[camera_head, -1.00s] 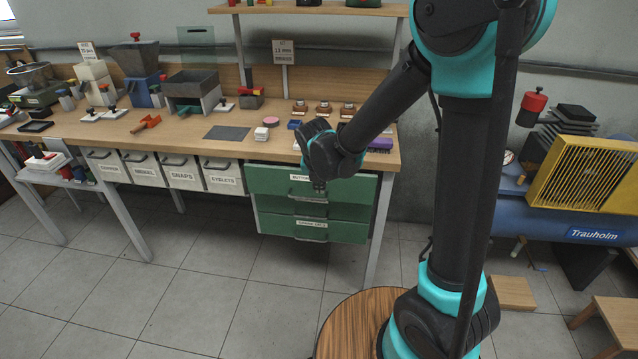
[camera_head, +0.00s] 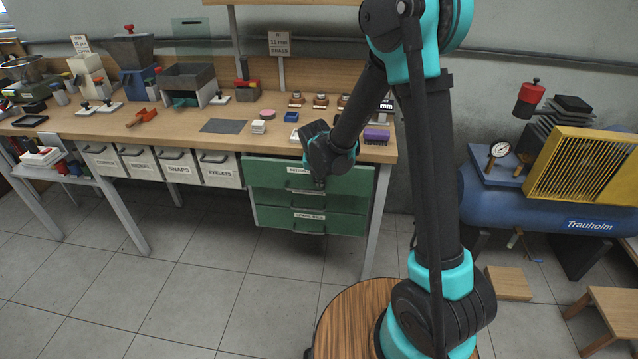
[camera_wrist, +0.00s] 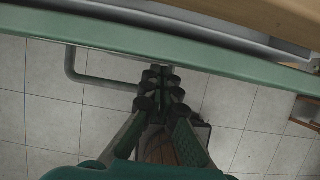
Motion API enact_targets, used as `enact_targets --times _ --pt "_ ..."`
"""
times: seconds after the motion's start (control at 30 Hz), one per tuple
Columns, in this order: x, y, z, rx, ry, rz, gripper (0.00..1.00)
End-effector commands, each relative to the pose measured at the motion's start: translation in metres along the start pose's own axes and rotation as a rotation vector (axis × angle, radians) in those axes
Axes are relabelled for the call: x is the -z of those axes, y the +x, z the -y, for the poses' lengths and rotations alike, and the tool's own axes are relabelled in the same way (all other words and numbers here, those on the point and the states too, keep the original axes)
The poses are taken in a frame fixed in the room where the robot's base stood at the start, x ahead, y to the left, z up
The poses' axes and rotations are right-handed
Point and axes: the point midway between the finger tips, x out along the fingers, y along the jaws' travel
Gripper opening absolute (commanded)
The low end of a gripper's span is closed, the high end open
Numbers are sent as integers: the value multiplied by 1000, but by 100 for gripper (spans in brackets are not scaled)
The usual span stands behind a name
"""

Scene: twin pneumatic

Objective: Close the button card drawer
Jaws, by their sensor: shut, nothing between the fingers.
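The button card drawer (camera_head: 270,173) is the top green drawer under the right part of the workbench, with a pale label and a bar handle. In the wrist view, its green front (camera_wrist: 215,65) crosses the picture, and a grey strip shows between it and the bench edge, so it looks slightly pulled out. My gripper (camera_head: 319,186) is shut and empty, pointing down at this front, right of its middle.
Another green drawer (camera_head: 270,217) is below. White bins (camera_head: 175,168) hang to the left. The workbench (camera_head: 190,135) carries tools and small boxes. The floor in front is clear.

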Motion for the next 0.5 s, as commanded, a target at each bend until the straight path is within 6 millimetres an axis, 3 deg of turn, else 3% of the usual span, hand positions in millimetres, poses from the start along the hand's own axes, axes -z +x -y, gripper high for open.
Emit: enact_targets --times 0.27,0.5 --pt "-4 2 0 0 1 0 0" --pt "-40 16 0 0 2 0 0"
